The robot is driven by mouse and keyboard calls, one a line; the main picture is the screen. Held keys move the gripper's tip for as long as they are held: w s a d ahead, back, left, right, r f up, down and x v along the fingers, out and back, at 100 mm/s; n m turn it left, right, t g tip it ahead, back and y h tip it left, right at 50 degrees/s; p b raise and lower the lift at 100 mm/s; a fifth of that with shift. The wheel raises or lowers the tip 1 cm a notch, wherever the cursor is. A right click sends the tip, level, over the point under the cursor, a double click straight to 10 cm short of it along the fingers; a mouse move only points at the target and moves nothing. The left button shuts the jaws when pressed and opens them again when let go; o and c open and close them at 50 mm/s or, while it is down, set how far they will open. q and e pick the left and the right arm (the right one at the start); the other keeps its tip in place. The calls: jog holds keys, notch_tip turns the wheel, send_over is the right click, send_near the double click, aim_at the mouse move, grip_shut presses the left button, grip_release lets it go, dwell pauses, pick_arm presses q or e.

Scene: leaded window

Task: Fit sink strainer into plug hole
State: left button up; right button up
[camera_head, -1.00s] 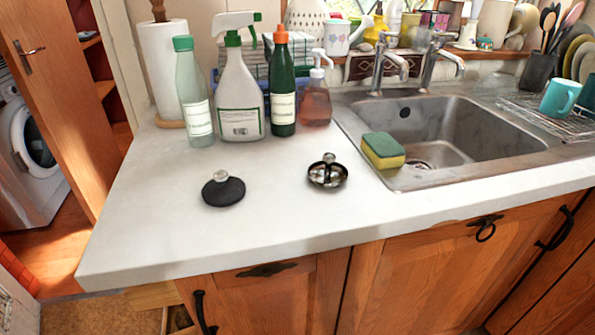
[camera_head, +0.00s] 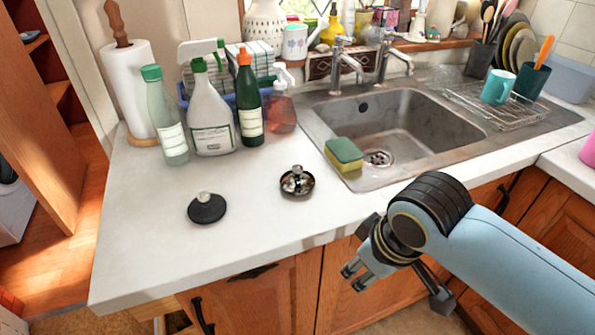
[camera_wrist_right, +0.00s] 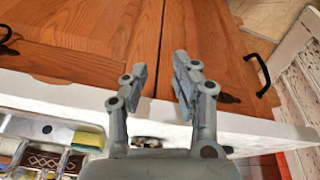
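The sink strainer (camera_head: 297,181), a round metal basket with a knob, sits on the white counter left of the sink. The plug hole (camera_head: 378,158) is in the floor of the steel sink (camera_head: 432,122), just right of the sponge. My right gripper (camera_head: 354,277) is open and empty, in front of the cabinet doors and apart from the strainer. Its two spread fingers (camera_wrist_right: 160,66) show in the right wrist view, where a dark round thing, probably the strainer (camera_wrist_right: 148,142), is partly hidden behind them. My left gripper is not in view.
A black plug (camera_head: 206,207) with a knob lies left of the strainer. A green and yellow sponge (camera_head: 344,153) lies on the sink's left rim. Bottles, including a spray bottle (camera_head: 208,110), stand behind. Taps (camera_head: 345,68) rise at the back. The counter's front (camera_head: 150,255) is clear.

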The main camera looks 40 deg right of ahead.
jog(key=w+r+p, duration=0.1)
jog(key=w+r, duration=0.4)
jog(key=r, duration=0.4)
jog(key=n+t+y, duration=0.1)
send_near(300, 168)
jog(key=f, duration=0.1)
jog(key=x, duration=0.5)
jog(key=shift+w+p, duration=0.15)
jog(key=shift+p, duration=0.2)
jog(key=shift+x, duration=2.75)
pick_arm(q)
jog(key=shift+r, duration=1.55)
pick_arm(e)
jog(key=shift+r, duration=0.1)
grip_shut()
